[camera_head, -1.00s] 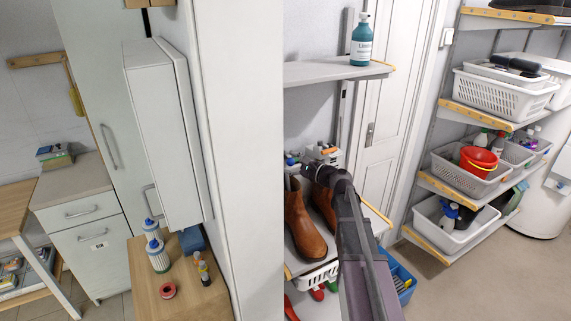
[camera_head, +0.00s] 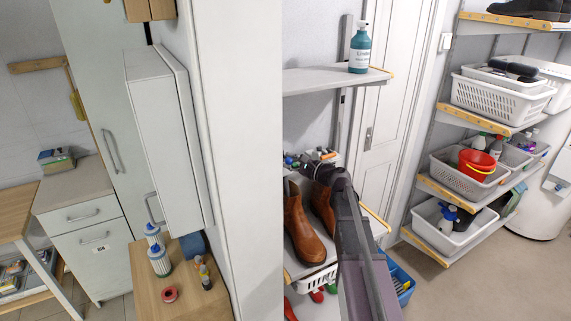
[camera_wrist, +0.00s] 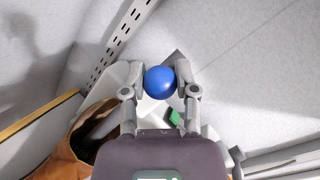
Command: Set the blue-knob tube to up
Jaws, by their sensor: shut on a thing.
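The blue knob (camera_wrist: 160,82) is a round, glossy ball in the middle of the wrist view, between my two fingertips. My gripper (camera_wrist: 161,90) is shut on it, one finger on each side. The tube under the knob is mostly hidden by the knob and my gripper, so its tilt cannot be told.
Brown boots (camera_head: 301,232) stand on the shelf just below my arm. An upper shelf (camera_head: 330,78) with a teal bottle (camera_head: 360,52) is above. A perforated rail (camera_wrist: 122,35) and the wall are close to my gripper. Shelves with baskets (camera_head: 470,172) stand at the right.

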